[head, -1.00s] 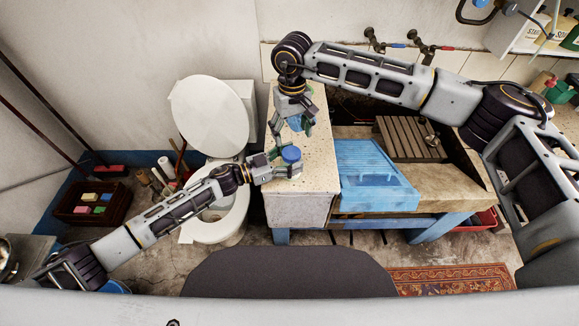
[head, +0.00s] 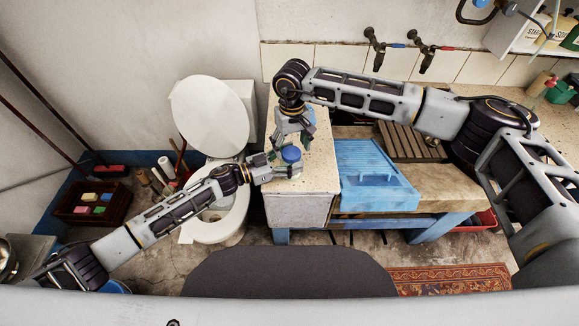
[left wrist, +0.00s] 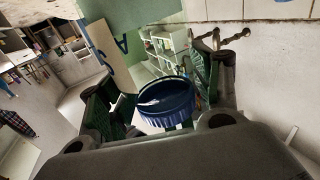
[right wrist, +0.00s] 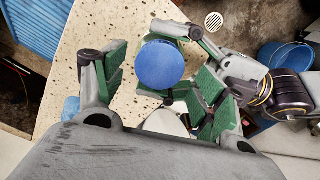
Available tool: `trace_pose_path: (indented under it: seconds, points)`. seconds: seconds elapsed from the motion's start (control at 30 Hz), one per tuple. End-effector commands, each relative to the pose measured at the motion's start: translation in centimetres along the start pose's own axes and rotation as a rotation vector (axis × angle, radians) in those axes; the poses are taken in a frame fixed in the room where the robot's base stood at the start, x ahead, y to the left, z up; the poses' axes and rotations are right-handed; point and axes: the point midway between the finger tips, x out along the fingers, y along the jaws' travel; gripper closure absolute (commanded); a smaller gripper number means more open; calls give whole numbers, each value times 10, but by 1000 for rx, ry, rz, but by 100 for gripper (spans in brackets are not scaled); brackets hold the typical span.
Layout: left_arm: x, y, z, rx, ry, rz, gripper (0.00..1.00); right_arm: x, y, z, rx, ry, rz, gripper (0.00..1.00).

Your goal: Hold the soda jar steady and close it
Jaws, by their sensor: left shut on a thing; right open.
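The soda jar stands on the speckled counter, topped by a round blue lid (head: 291,153). The lid also shows in the right wrist view (right wrist: 161,66) and, ribbed-edged, in the left wrist view (left wrist: 166,103). Whether it is fully seated cannot be told. The jar's body is mostly hidden by the lid and fingers. My left gripper (head: 287,168) reaches in from the left and is shut on the jar. My right gripper (head: 292,140) is above the jar, pointing down, open and empty. Its green-padded fingers are spread around the lid, apart from it.
The speckled counter (head: 312,182) has bare room at its front. A blue ribbed board (head: 366,165) and a wooden slatted rack (head: 402,140) lie to the right. The toilet (head: 212,118) stands left of the counter. Two taps (head: 421,58) project from the back wall.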

Motion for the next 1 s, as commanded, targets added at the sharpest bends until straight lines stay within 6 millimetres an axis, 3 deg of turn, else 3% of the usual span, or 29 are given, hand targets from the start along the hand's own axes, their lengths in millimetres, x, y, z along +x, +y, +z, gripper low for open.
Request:
trace_pose_path:
  seconds: [0.23, 0.6, 1.0]
  points:
    - [0, 0, 0, 0, -1, -1, 100, 18, 0, 0, 0, 0, -2, 29]
    - [0, 0, 0, 0, -1, -1, 100, 20, 0, 0, -1, 1, -1, 29]
    - [0, 0, 0, 0, -1, -1, 100, 20, -1, 0, -1, 1, -1, 76]
